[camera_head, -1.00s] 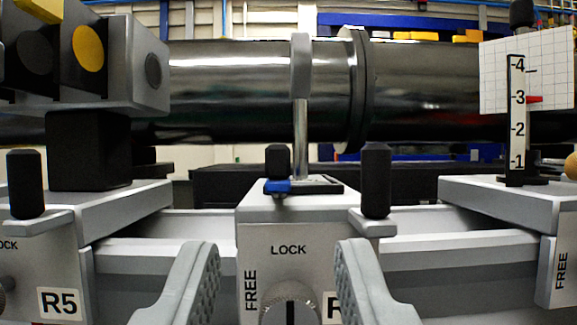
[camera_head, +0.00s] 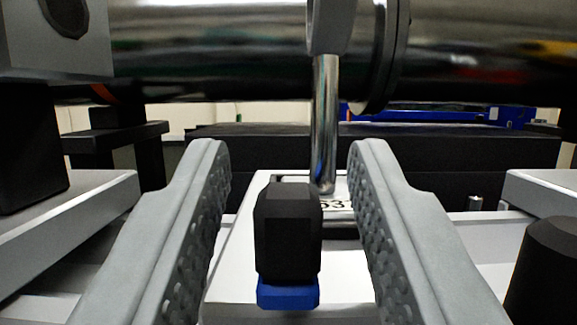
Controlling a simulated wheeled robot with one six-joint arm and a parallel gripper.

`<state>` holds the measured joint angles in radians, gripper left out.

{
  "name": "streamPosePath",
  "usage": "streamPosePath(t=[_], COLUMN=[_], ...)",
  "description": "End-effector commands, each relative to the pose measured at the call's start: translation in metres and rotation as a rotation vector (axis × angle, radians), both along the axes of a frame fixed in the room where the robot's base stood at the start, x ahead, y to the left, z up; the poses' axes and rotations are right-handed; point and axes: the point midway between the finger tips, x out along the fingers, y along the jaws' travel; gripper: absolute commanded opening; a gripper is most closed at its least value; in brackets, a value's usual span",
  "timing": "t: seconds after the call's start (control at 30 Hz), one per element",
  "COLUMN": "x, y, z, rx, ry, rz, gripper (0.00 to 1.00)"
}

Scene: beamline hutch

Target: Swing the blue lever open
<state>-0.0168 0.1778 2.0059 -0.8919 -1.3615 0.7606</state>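The blue lever (camera_head: 288,294) shows as a short blue end with an upright black knob (camera_head: 288,232) on it. It sits on top of the middle carriage, whose pale top (camera_head: 250,235) shows around it. My gripper (camera_head: 290,165) is open, one finger on each side of the knob in the picture. Gaps show on both sides, and neither finger appears to touch the knob. The rest of the lever is hidden behind the knob.
A metal post (camera_head: 324,125) rises from the carriage behind the knob. A large shiny pipe (camera_head: 220,50) crosses behind. A black knob (camera_head: 548,275) stands at the lower right. A carriage with a black block (camera_head: 30,150) is at the left.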

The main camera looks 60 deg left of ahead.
Motion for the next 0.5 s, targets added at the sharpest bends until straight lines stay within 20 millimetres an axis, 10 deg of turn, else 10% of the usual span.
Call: streamPosePath(t=[0.1, 0.3, 0.5], x=[0.0, -0.0001, -0.0005], y=[-0.0002, -0.0003, -0.0001], z=[-0.0001, 0.0, 0.0001], rx=[0.0, 0.0, 0.0], ry=[0.0, 0.0, 0.0], rz=[0.0, 0.0, -0.004], gripper=[0.36, 0.0, 0.0])
